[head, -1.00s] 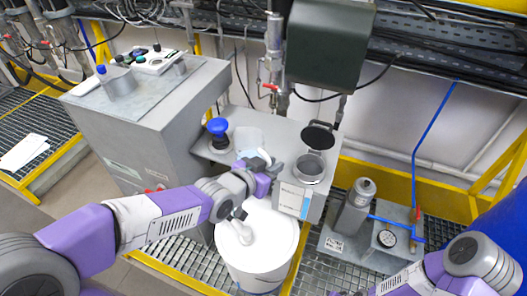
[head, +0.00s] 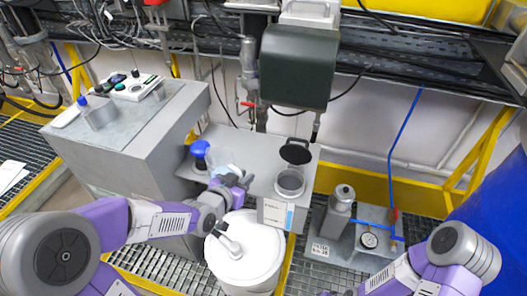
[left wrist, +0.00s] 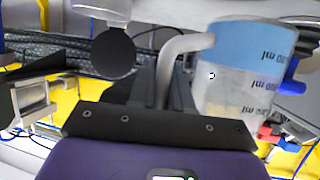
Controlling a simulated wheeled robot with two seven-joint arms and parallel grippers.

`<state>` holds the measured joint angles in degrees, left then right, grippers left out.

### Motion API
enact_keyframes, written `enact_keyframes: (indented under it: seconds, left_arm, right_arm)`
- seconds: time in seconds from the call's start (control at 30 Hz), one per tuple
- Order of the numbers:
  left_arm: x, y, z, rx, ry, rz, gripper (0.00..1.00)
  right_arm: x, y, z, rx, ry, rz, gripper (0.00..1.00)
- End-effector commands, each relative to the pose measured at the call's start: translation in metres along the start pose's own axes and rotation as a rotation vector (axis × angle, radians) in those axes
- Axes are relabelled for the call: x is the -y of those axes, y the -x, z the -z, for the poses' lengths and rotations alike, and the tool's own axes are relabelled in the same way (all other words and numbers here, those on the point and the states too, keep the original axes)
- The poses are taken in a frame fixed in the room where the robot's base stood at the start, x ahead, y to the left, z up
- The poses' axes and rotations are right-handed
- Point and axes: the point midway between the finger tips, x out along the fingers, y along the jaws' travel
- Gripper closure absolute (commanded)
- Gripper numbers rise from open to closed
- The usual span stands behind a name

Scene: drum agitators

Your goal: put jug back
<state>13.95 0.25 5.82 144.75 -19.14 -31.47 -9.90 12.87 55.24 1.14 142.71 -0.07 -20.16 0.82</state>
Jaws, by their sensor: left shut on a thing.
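The jug (head: 223,160) is a pale, see-through measuring cup. In the left wrist view the jug (left wrist: 245,75) shows blue above, a clear part below and "ml" marks that read upside down. My left gripper (head: 236,183) is shut on its grey curved handle (left wrist: 170,65). The jug is over or on the grey shelf (head: 240,142); I cannot tell whether it touches. It is left of the grey round pot (head: 290,183), whose black lid (head: 296,151) stands open. Of my right gripper only dark bits may show at the bottom edge of the head view.
A blue knob (head: 200,149) is close left of the jug. A white lidded drum (head: 245,262) stands below my left gripper. A grey cabinet (head: 125,150) is at left, a dark green box (head: 295,67) hangs above, and a pump with a gauge (head: 369,240) is at right.

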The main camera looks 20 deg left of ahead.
Motion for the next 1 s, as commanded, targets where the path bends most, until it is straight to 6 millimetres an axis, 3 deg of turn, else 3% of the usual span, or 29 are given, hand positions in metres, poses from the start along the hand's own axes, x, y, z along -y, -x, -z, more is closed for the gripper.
enact_keyframes:
  seconds: [0.07,0.6,0.93,1.0]
  left_arm:
    - [0.000,-0.004,0.004,0.003,0.001,0.002,1.00]
    - [0.000,-0.099,0.039,-0.002,0.000,0.002,1.00]
    - [0.001,-0.117,0.046,-0.002,-0.001,0.003,1.00]
    - [0.001,-0.120,0.034,0.002,0.000,0.003,1.00]
  right_arm:
    - [0.004,0.011,-0.001,0.000,0.000,0.000,0.62]
    - [0.000,0.001,0.000,0.000,0.000,0.000,0.62]
    - [0.000,0.000,0.000,0.000,0.000,0.000,0.62]
    - [-0.002,-0.004,0.000,0.000,0.000,0.000,0.62]
